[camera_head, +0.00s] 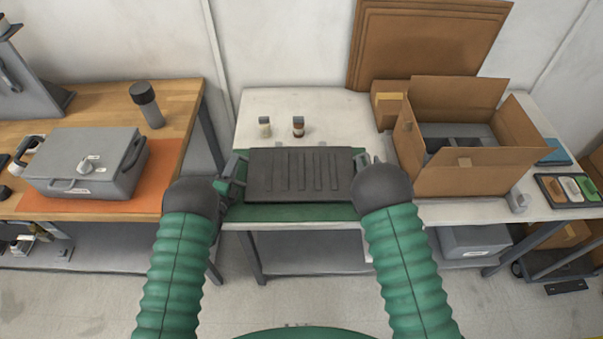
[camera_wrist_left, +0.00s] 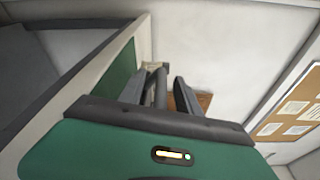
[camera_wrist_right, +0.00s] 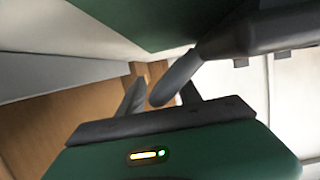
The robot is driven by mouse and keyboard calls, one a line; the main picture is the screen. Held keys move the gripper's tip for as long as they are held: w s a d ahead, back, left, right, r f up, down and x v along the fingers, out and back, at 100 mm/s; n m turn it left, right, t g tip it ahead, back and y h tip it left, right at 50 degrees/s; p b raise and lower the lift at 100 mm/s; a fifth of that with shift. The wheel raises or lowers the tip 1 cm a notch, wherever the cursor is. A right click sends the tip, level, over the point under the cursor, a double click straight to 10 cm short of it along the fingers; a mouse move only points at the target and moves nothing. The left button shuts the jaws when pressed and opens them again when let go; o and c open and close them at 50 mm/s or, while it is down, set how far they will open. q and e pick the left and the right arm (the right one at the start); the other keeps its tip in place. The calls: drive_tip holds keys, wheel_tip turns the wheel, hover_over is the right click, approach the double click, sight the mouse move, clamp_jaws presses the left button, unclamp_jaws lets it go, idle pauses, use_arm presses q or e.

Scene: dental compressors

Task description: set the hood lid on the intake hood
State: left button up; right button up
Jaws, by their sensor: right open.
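A dark grey panel with several long ribs (camera_head: 300,175), which looks like the hood lid, lies level over the green mat (camera_head: 285,213) on the middle table. I cannot make out a separate intake hood; it may be hidden under the panel. My left gripper (camera_head: 238,168) is at the panel's left end. In the left wrist view its fingers (camera_wrist_left: 160,95) stand apart on both sides of a dark bar (camera_wrist_left: 160,82). My right gripper (camera_head: 363,160) is at the right end. In the right wrist view its open fingers (camera_wrist_right: 162,97) straddle a dark rounded handle (camera_wrist_right: 220,42).
Two small bottles (camera_head: 298,127) stand behind the panel. An open cardboard box (camera_head: 455,180) is close to my right gripper, with a small tray (camera_head: 570,190) beyond. A grey case (camera_head: 85,165) sits on an orange mat on the left bench.

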use_arm(q)
drive_tip(key=shift+a, duration=0.1)
clamp_jaws()
use_arm(e)
drive_tip(key=shift+r, duration=0.1)
clamp_jaws()
use_arm(q)
drive_tip(key=shift+s+f, duration=0.1)
drive_tip(key=shift+f, duration=0.05)
idle(0.8)
